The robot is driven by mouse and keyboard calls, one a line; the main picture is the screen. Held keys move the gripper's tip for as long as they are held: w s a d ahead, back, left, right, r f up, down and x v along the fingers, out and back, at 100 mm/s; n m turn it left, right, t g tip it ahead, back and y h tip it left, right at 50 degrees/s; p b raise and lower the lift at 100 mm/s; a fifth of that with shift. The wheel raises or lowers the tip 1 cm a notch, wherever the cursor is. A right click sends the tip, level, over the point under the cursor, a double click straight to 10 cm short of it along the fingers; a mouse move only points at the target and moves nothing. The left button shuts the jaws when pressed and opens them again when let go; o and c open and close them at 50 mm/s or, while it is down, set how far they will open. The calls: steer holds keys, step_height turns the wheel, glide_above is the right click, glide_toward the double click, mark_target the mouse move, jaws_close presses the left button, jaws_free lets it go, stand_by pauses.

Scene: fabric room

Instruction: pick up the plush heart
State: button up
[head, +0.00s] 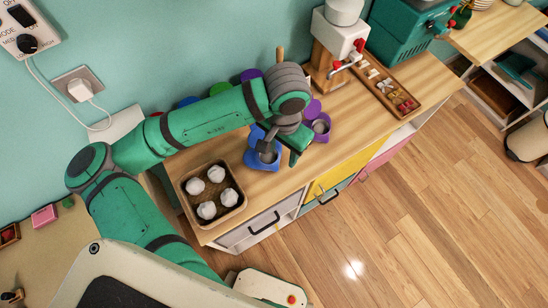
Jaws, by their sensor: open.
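I cannot make out a plush heart in the head view; it may be hidden behind my arm or gripper, or out of frame. My gripper (281,149) is open and points down over the wooden counter (334,146). It is close to a blue container (258,161) on its left and a purple container (317,129) on its right. My green arm reaches across from the left and covers part of the counter. Whether anything lies between the fingers is too small to tell.
A brown tray (186,203) with several white crumpled lumps stands at the counter's left end. A white and wood machine (334,43), a wooden tray (388,84) of small pieces and a green machine (408,39) stand farther right. Counter drawers (262,222) face open wooden floor (420,215).

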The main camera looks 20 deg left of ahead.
mark_target(279, 165)
step_height(279, 165, down, 4)
steer(key=shift+r, duration=0.1)
steer(key=shift+w+a+f, duration=0.1)
steer(key=shift+a+f, duration=0.1)
steer(key=shift+f, duration=1.35)
steer(key=shift+w+a+f, duration=0.1)
steer(key=shift+a+f, duration=0.1)
steer(key=shift+f, duration=1.3)
steer(key=c, duration=0.8)
